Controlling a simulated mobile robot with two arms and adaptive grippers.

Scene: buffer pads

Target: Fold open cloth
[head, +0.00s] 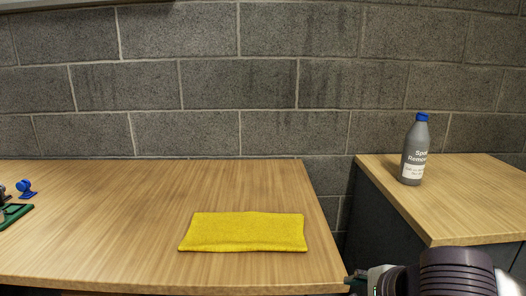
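A yellow cloth (243,232) lies flat on the wooden table (130,215), near its front edge and right of its middle. It shows as a wide rectangle with a thicker front edge, and I cannot tell for sure how many layers it has. Part of my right arm shows at the bottom right, below the table's right corner and apart from the cloth. Its fingertips cannot be made out. My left gripper is not in view.
A grey spray-remover bottle (414,150) with a blue cap stands on a separate wooden-topped cabinet (465,205) at the right, across a gap. A green object (14,214) and a blue item (26,188) sit at the table's left edge. A block wall is behind.

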